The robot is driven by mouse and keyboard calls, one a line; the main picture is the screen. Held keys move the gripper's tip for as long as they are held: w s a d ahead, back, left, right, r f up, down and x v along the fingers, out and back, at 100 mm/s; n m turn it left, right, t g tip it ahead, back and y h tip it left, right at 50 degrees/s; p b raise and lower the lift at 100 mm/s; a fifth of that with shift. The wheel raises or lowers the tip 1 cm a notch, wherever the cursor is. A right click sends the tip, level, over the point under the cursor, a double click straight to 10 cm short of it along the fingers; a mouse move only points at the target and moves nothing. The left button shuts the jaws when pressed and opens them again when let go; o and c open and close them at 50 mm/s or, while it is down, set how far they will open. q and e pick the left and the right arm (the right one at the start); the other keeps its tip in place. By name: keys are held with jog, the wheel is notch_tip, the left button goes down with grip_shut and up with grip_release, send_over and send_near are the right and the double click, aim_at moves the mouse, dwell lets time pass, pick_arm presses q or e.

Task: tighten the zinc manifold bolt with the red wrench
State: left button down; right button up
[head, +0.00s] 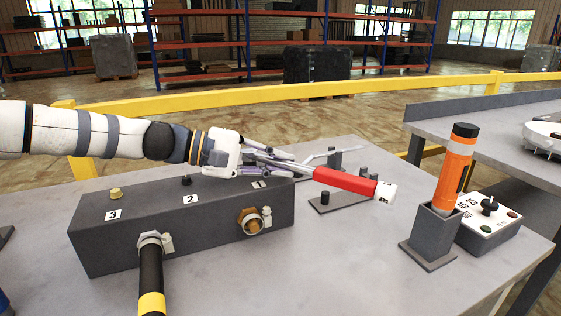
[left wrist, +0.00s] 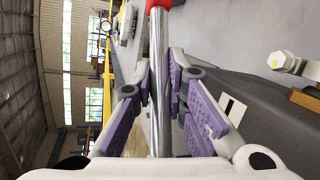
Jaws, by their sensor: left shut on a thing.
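The red wrench has a red handle (head: 345,183) and a silver shaft (left wrist: 158,110). My left gripper (head: 268,165) is shut on the shaft, with the handle pointing right and slightly down in the head view. In the left wrist view the purple pads of my left gripper (left wrist: 161,85) stand on both sides of the shaft. The dark manifold block (head: 180,232) lies below, with labels 3, 2 and 1 on top. A pale metal bolt (head: 267,214) sits on its front, and a similar one (head: 168,243) farther left. I cannot tell which is zinc. My right gripper is out of view.
A black and yellow hose (head: 151,285) comes off the block's front. A brass fitting (head: 250,220) juts from it. A pegged stand (head: 338,196) is behind. An orange tool (head: 455,168) stands in a holder, beside a control box (head: 488,228). The table's right front is clear.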

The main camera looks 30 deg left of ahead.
pick_arm(q)
jog(key=shift+s+a+f+m+g+h, duration=0.1)
jog(key=shift+s+f+m+g+h, duration=0.15)
jog(key=shift+m+g, duration=0.25)
jog(key=shift+s+r+h, duration=0.1)
jog(key=shift+s+h, duration=0.15)
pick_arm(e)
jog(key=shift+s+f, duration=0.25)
pick_arm(q)
jog(key=shift+s+a+f+m+g+b, duration=0.2)
jog(key=shift+m+g+b, duration=0.25)
jog(key=shift+m+g, duration=0.2)
jog(key=shift+s+r+m+g+h, duration=0.1)
jog(key=shift+s+m+g+h, duration=0.15)
jog(key=shift+g+h, duration=0.15)
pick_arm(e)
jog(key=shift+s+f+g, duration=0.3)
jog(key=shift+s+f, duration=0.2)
pick_arm(q)
jog(key=shift+w+d+r+t, duration=0.1)
jog(key=shift+r+t, duration=0.05)
jog(key=shift+t, duration=0.1)
jog(key=shift+w, duration=0.15)
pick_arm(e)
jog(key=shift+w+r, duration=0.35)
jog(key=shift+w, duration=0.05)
